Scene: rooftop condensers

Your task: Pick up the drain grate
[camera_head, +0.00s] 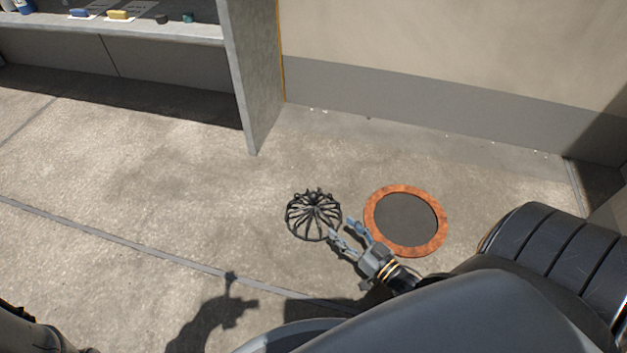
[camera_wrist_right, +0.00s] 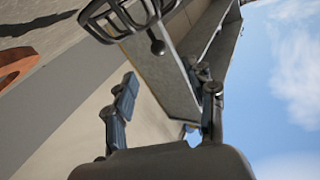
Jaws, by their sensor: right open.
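The drain grate (camera_head: 314,213), a black domed cage of curved bars, is near the middle of the head view, left of the rust-orange ring. My right gripper (camera_head: 344,232) is open and empty, with its fingertips close to the grate's lower right side. I cannot tell whether they touch it. In the right wrist view the grate (camera_wrist_right: 118,18) is cut off at the top edge, beyond the two spread fingers (camera_wrist_right: 163,80). A small dark knob hangs by its bars there. My left gripper is not in view.
A rust-orange ring (camera_head: 412,250) around a dark round centre lies right of the grate. A grey shelf (camera_head: 120,32) with small items and an upright side panel (camera_head: 252,85) stands at back left. A wall (camera_head: 450,95) runs behind. The concrete floor (camera_head: 150,190) on the left is clear.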

